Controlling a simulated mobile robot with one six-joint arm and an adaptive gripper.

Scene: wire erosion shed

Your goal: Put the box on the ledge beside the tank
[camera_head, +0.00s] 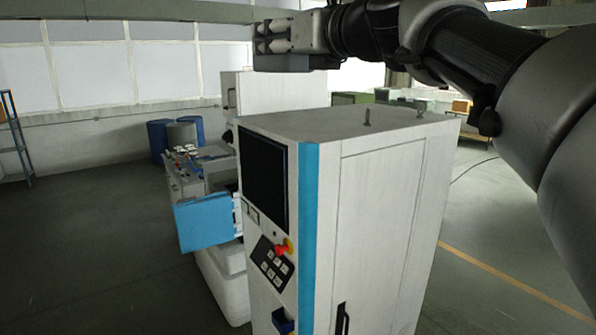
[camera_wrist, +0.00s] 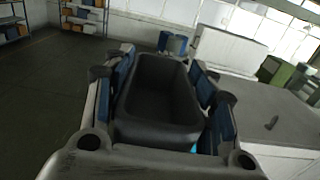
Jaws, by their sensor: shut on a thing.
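My gripper (camera_head: 290,36) is high in the head view, above and behind the near cabinet's top. It is shut on a dark grey open-topped box (camera_head: 283,63), whose lower part shows beneath the fingers. In the wrist view the box (camera_wrist: 157,132) sits between the blue-padded fingers of my gripper (camera_wrist: 165,85), looks empty, and is held clear of any surface. The machine's work area (camera_head: 205,165) is behind and left of the cabinet, with a blue panel (camera_head: 203,222) at its front. The tank and its ledge are mostly hidden by the cabinet; I cannot make them out clearly.
A tall white control cabinet (camera_head: 385,190) with a dark screen (camera_head: 263,180) fills the middle. Two lifting eyes (camera_head: 367,118) stand up from its top. Blue barrels (camera_head: 157,138) stand by the back wall. A shelf rack (camera_wrist: 12,22) is far left. The left floor is clear.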

